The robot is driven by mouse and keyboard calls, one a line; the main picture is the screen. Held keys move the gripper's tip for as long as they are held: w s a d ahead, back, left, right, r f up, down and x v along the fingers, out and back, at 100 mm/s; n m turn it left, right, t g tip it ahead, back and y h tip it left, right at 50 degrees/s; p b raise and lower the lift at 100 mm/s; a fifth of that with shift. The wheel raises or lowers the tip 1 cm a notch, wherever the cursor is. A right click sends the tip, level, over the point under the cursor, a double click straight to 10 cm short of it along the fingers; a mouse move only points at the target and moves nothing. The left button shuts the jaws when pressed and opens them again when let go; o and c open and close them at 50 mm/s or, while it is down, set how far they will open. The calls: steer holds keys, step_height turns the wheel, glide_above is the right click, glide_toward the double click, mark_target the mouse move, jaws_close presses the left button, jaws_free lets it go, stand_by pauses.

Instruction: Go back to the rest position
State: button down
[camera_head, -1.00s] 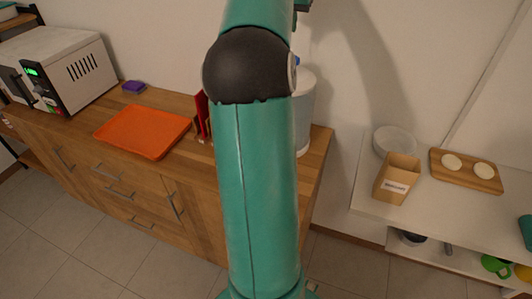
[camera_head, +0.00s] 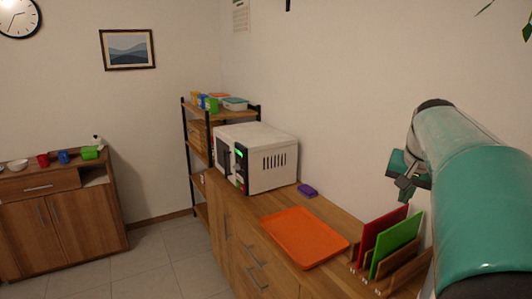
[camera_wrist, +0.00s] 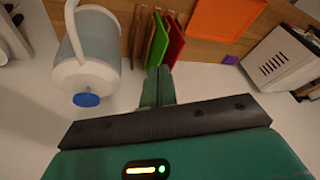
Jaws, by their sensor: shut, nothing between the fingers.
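My gripper (camera_wrist: 158,84) is shut and empty in the wrist view, its teal fingers together in front of the upright boards. In the head view my gripper (camera_head: 400,178) is small and partly hidden beside my teal arm, at the right. It is raised in the air above the wooden cabinet (camera_head: 235,215), apart from everything on it. A white and clear cylindrical container (camera_wrist: 97,55) with a blue part stands left of the fingers in the wrist view. No rest position is marked in view.
A red board (camera_head: 378,238) and a green board (camera_head: 395,245) stand in a rack near my arm. An orange tray (camera_head: 304,237), a purple block (camera_head: 307,190) and a white microwave (camera_head: 262,158) lie further along the cabinet. A shelf (camera_head: 220,116) stands behind. The tiled floor (camera_head: 165,270) at left is clear.

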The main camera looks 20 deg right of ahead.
steer(key=s+a+f+n+t+y, duration=0.1)
steer(key=a+f+n, duration=0.2)
steer(key=a, duration=0.8)
steer(key=s+a+f+n+y, duration=0.1)
steer(key=a+f+n, duration=0.15)
steer(key=a, duration=0.95)
steer(key=s+a+f+n, duration=0.2)
steer(key=s+a+f, duration=0.1)
steer(key=a, duration=0.3)
steer(key=s+a+f+n, duration=0.3)
steer(key=s+a+f, duration=0.1)
steer(key=a+f, duration=0.1)
steer(key=shift+s+a+f+t+y, duration=0.2)
steer(key=shift+a+f+t+y, duration=0.15)
steer(key=shift+a, duration=0.35)
